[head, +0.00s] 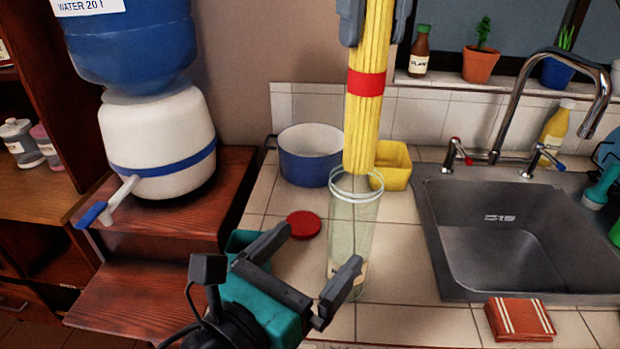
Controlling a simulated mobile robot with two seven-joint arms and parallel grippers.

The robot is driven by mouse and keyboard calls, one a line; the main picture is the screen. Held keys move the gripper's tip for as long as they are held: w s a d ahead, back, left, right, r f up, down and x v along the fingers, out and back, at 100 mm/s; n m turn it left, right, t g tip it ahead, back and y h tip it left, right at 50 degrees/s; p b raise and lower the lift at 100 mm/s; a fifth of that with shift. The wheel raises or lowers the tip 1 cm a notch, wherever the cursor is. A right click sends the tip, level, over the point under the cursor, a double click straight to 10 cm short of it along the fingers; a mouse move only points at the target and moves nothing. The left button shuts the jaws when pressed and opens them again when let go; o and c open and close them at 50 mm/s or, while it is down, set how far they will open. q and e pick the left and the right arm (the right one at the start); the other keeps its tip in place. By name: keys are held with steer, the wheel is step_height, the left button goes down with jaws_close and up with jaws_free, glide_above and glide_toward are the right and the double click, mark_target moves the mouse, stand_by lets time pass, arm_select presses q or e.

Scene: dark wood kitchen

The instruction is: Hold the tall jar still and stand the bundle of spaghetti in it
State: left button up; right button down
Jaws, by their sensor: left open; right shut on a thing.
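The tall jar (350,232) is clear glass and stands upright on the tiled counter. The spaghetti bundle (364,125) is yellow with a red band and hangs nearly upright above it. Its lower end overlaps the jar's rim in the head view; I cannot tell whether it is inside the mouth. My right gripper (375,18) is shut on the bundle near the top edge of the view. My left gripper (321,246) is open and low at the jar's left. One finger overlaps the jar's lower front, the other is left of it; contact is unclear.
A blue pot (307,167) and a yellow container (396,176) stand behind the jar. A red lid (303,225) lies left of it. The sink (500,235) is to the right, with a folded cloth (520,319) in front. A water dispenser (158,145) stands at left.

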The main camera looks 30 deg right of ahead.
mark_target(358, 204)
arm_select(q)
steer(key=shift+m, duration=0.4)
steer(key=x, duration=1.2)
steer(key=shift+s+d, duration=0.1)
steer(key=shift+s, duration=0.05)
steer(key=shift+c, duration=0.4)
steer(key=c, duration=1)
arm_select(e)
steer(key=shift+s, duration=0.1)
steer(key=shift+f, duration=0.1)
arm_select(q)
steer(key=shift+f, duration=0.1)
arm_select(e)
steer(key=shift+f, duration=6.4)
steer(key=c, duration=0.6)
jaws_free()
